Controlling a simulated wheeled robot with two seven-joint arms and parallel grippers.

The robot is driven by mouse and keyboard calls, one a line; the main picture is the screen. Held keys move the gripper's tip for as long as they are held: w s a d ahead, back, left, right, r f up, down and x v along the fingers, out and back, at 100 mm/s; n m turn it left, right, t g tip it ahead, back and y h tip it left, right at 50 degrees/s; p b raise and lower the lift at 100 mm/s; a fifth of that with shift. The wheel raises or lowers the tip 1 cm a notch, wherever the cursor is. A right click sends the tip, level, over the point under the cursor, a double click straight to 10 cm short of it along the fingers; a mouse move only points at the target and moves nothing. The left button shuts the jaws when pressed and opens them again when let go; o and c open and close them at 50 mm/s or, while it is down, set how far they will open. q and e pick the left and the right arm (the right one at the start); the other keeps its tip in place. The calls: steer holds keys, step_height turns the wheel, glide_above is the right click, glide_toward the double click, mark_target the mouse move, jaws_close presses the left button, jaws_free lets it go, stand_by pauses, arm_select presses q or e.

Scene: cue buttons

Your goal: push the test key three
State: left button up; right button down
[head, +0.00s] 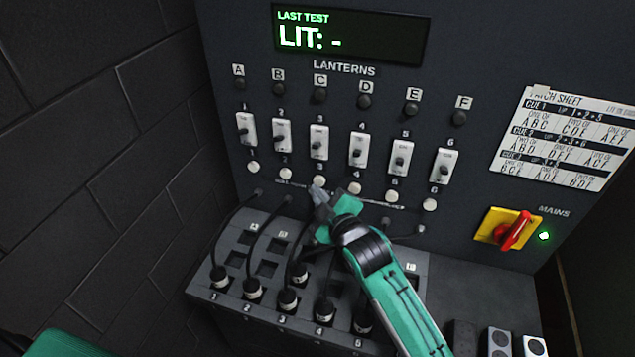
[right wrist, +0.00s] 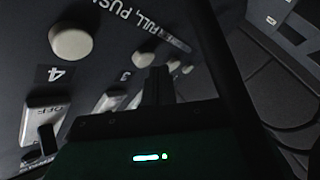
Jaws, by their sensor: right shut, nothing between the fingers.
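The test keys are a row of round white buttons under the numbered switches on the dark panel. Test key three (head: 319,181) is just above my right gripper's tip in the head view. My right gripper (head: 320,197) is shut and empty, its tip close to the panel at that key. In the right wrist view, key three (right wrist: 144,59) sits just left of the fingertips (right wrist: 158,75). I cannot tell whether they touch. Key four (right wrist: 70,43) is nearer that camera. The display (head: 350,36) reads "LAST TEST LIT: -". My left gripper is out of view.
Test key two (head: 286,174) and key four (head: 355,188) flank key three closely. A patch box (head: 235,240) with several black cables stands below, beside my right arm. A red mains switch (head: 515,231) on a yellow plate and a patch sheet (head: 570,140) are at the right.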

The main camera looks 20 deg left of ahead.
steer(key=shift+w, duration=0.1)
stand_by(0.6)
steer(key=shift+w, duration=0.55)
stand_by(0.3)
steer(key=shift+s+p, duration=0.45)
steer(key=shift+s, duration=0.2)
steer(key=s+p, duration=0.2)
steer(key=s, duration=0.4)
steer(key=shift+p, duration=0.4)
